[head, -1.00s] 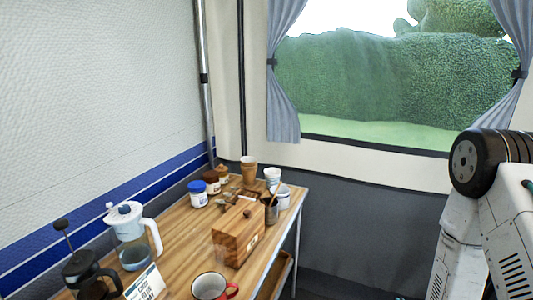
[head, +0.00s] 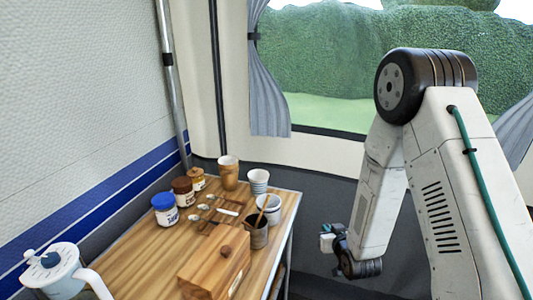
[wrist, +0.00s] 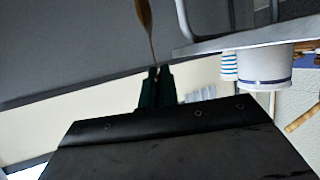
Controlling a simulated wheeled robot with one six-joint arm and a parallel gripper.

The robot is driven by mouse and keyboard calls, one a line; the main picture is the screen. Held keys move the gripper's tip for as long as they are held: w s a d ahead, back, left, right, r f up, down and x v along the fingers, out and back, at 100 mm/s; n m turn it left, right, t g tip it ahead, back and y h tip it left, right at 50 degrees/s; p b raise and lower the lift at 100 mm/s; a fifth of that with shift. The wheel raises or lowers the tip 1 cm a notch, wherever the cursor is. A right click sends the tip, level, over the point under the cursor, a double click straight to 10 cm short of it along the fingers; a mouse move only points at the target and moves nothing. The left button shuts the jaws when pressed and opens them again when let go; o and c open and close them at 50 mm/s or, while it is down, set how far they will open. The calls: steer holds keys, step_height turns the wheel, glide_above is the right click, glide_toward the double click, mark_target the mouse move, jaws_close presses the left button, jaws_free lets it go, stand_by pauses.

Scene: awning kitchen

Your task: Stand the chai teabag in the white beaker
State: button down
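The white beaker (head: 273,201) stands at the table's right edge in the head view, behind a dark metal mug (head: 257,238). It also shows in the wrist view (wrist: 264,66), on the right, where the picture looks upside down. Small pale items (head: 228,212) lie on a wooden tray behind the wooden box; I cannot tell which is the chai teabag. My gripper (head: 328,238) is off the table's right side, apart from the beaker. In the wrist view its green fingers (wrist: 156,74) look close together.
A striped cup (head: 258,183) and a brown cup (head: 229,178) stand behind the beaker. A stick (head: 263,209) stands in the metal mug. The wooden box (head: 217,265), jars (head: 165,212) and a pitcher (head: 62,275) occupy the table (head: 150,248). Floor space right of it looks free.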

steer(key=w+a+r+n+g+y, duration=0.1)
steer(key=w+a+r+n+y, duration=0.3)
steer(key=r, duration=0.4)
steer(key=w+a+r+n+g+y, duration=0.1)
steer(key=w+a+r+y, duration=0.1)
steer(key=w+a+r, duration=0.45)
steer(key=s+a+r+n+g+y, duration=0.1)
steer(key=a+r+n+g+y, duration=0.3)
steer(key=r, duration=0.5)
steer(key=s+a+r+n+g+y, duration=0.1)
steer(key=a+r+n+g, duration=0.1)
steer(key=a+r+n, duration=0.45)
step_height(320, 180, down, 19)
steer(key=d+m, duration=0.2)
steer(key=m, duration=0.1)
steer(key=shift+w+r, duration=0.15)
steer(key=shift+r, duration=0.05)
steer(key=c, duration=1.6)
jaws_free()
steer(key=shift+d, duration=0.15)
